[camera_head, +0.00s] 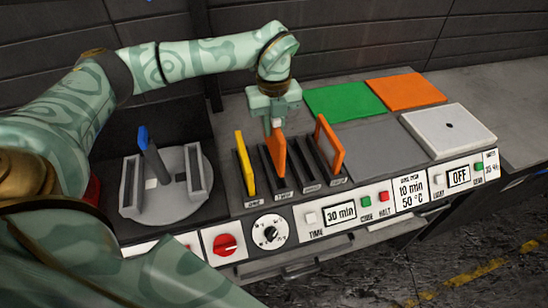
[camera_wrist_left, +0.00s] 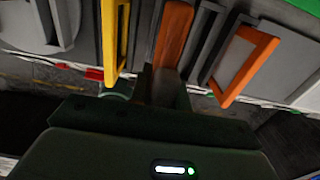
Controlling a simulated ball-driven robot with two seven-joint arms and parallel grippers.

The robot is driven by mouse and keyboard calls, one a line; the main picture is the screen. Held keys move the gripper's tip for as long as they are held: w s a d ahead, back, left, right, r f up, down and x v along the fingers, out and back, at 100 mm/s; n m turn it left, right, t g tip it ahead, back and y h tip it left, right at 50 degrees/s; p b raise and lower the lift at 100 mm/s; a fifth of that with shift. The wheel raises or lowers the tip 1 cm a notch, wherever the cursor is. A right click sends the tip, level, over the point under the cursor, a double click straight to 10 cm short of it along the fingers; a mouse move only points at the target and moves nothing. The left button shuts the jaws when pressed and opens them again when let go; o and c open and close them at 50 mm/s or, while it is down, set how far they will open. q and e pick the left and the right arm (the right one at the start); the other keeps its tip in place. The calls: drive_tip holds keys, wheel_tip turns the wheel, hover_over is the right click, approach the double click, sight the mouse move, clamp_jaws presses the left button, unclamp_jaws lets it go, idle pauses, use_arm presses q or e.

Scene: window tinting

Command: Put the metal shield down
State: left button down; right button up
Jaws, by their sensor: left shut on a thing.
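My left gripper (camera_head: 276,122) points down over the slotted rack (camera_head: 316,180) and is shut on the top of an upright orange panel (camera_head: 279,158). The panel stands at one of the middle slots; I cannot tell if its lower edge is fully seated. In the left wrist view the orange panel (camera_wrist_left: 174,35) runs up from between the fingers. No plainly metal plate shows, so I cannot tell whether this panel is the metal shield. My right gripper is not in view.
A yellow panel (camera_head: 245,163) stands left of the held one and an orange frame (camera_head: 329,142) to the right. A round grey fixture (camera_head: 185,210) with a blue-topped piece (camera_head: 145,138) is at left. Green (camera_head: 343,98) and orange (camera_head: 405,91) mats and a white plate (camera_head: 448,130) lie behind right.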

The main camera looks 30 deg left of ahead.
sight(274, 145)
use_arm(q)
wheel_tip(274, 145, down, 7)
drive_tip(key=shift+r+b, duration=0.1)
drive_tip(key=shift+b, duration=0.25)
drive_tip(key=c, duration=1.3)
unclamp_jaws()
wheel_tip(274, 145, up, 12)
drive_tip(key=shift+p, duration=0.75)
